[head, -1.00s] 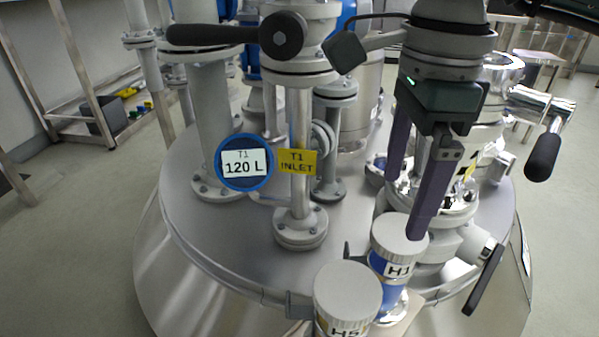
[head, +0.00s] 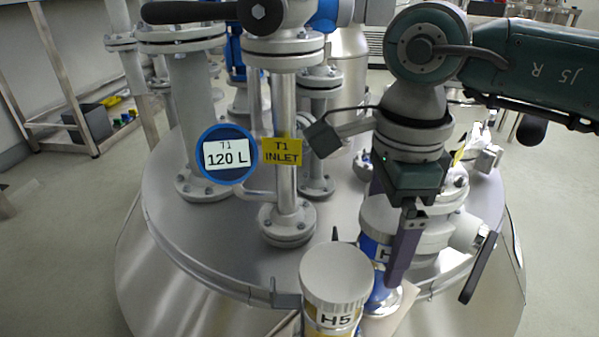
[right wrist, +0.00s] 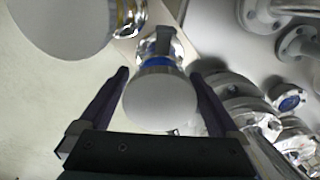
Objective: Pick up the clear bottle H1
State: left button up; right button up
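The clear bottle H1 (head: 376,217) has a white-grey lid and blue on its body. It stands upright at the tank's front edge, its label partly hidden by a finger of my right gripper (head: 388,240). In the right wrist view, the lid of H1 (right wrist: 160,100) lies between the two spread fingers of the right gripper (right wrist: 160,75), with visible gaps on both sides. The right gripper is open; in the head view its far finger is mostly hidden. My left gripper is not in view.
Bottle H5 (head: 335,275), white-lidded, stands close to the left and in front of H1. The steel tank (head: 200,235) carries the T1 inlet pipe (head: 286,190) and flanged fittings. A black-handled valve (head: 480,265) is right of H1.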

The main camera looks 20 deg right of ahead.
grip_shut()
dwell(0.6)
